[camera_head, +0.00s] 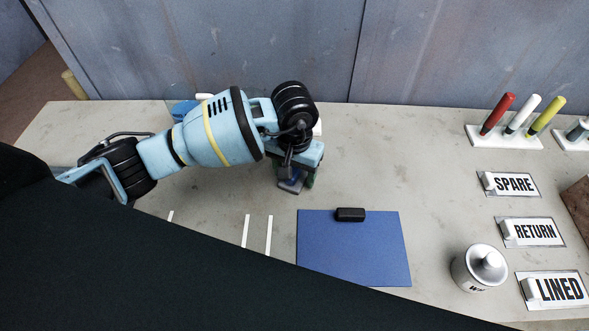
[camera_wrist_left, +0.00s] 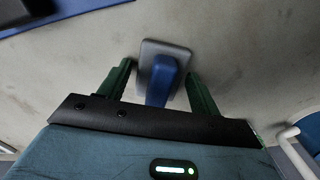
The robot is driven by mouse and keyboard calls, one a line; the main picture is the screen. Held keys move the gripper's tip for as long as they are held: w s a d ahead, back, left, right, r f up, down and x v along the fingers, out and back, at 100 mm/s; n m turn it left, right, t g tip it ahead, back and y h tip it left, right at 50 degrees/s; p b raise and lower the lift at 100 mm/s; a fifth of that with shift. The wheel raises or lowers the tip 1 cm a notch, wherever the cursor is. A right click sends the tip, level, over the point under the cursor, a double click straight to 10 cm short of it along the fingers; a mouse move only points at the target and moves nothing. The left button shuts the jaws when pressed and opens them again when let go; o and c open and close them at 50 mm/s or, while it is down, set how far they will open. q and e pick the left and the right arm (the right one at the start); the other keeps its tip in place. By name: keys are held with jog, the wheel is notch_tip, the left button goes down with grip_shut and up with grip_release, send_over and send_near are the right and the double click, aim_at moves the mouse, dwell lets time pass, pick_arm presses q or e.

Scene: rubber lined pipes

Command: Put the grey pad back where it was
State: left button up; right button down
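The grey pad (camera_wrist_left: 152,48), a rounded grey plate with a blue grip (camera_wrist_left: 164,82) on it, is beyond my left gripper's fingers in the left wrist view. My left gripper (camera_wrist_left: 158,70) has its two green fingers apart, one on each side of the blue grip, with a gap on both sides. In the head view my left gripper (camera_head: 296,180) points down at the bench behind the blue mat, and the pad (camera_head: 290,185) shows only partly between the fingers. I cannot tell whether the pad touches the bench. My right gripper is not in view.
A blue mat (camera_head: 350,255) with a black block (camera_head: 350,214) at its far edge lies in front of the gripper. A metal can (camera_head: 480,270), label plates (camera_head: 530,232) and a marker rack (camera_head: 505,138) stand at right. A large dark shape covers the lower left.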

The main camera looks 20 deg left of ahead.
aim_at(294, 169)
pick_arm(q)
jog(key=shift+o, duration=0.5)
jog(key=shift+r, duration=0.1)
jog(key=shift+r, duration=0.25)
notch_tip(294, 169, up, 12)
jog(key=shift+f, duration=0.15)
dwell(0.4)
dwell(0.4)
